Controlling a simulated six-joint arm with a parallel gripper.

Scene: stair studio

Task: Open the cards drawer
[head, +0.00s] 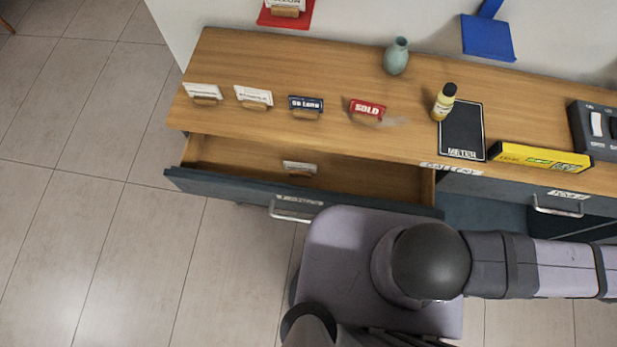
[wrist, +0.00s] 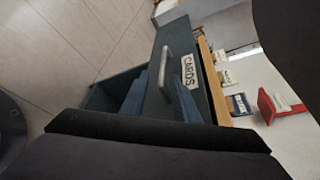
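The cards drawer stands pulled out on the left of the counter in the head view, its dark blue front (head: 225,190) well away from the cabinet. Its bare wooden inside holds one small card on a stand (head: 299,168). Its metal handle (head: 292,212) and pale label (head: 298,200) face outward. In the wrist view the picture is turned sideways; the white CARDS label (wrist: 188,82) sits beside a metal handle (wrist: 165,70). Dark parts of my own cross the wrist view's bottom and upper right corner. My arm hides my gripper in the head view, and its fingertips cannot be made out.
The wooden counter (head: 240,62) carries several small signs, a teal vase (head: 397,57), a yellow bottle (head: 443,102), a black METER board (head: 462,130) and a yellow box (head: 540,159). Another drawer handle (head: 557,207) is at right. Tiled floor (head: 90,200) is clear at left.

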